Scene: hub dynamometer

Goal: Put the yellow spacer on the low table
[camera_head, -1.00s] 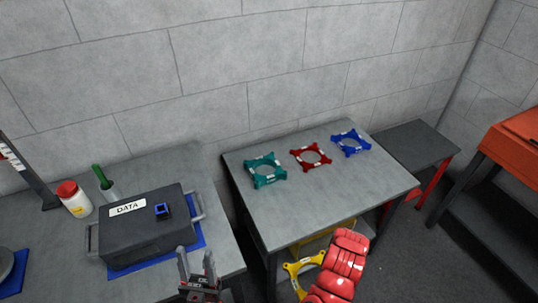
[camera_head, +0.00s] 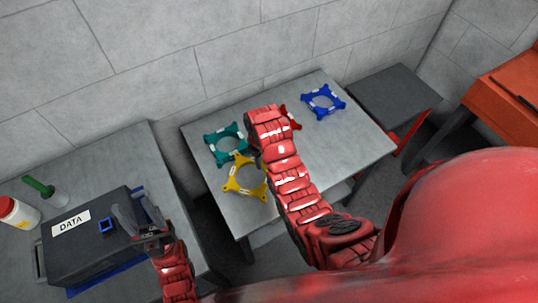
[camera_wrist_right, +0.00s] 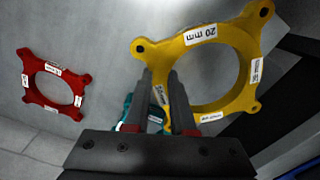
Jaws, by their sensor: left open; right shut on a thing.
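The yellow spacer (camera_head: 233,184) is a flat ring with lugs and white labels. In the head view it is over the grey table (camera_head: 320,170), at its left side; I cannot tell whether it touches the top. My right gripper (camera_wrist_right: 168,90) is shut on its edge in the wrist view, where the spacer (camera_wrist_right: 200,38) fills the upper right. The red arm hides most of that gripper in the head view. My left gripper (camera_head: 136,208) is open and empty beside the DATA case. A smaller dark table (camera_head: 395,95), seemingly lower, stands at the right with a bare top.
The teal spacer (camera_head: 214,137) lies close behind the yellow one. The red spacer (camera_wrist_right: 33,91) is partly hidden by my arm in the head view. The blue spacer (camera_head: 311,101) lies at the back right. The DATA case (camera_head: 62,250) stands on the left bench. An orange cabinet (camera_head: 510,80) is at far right.

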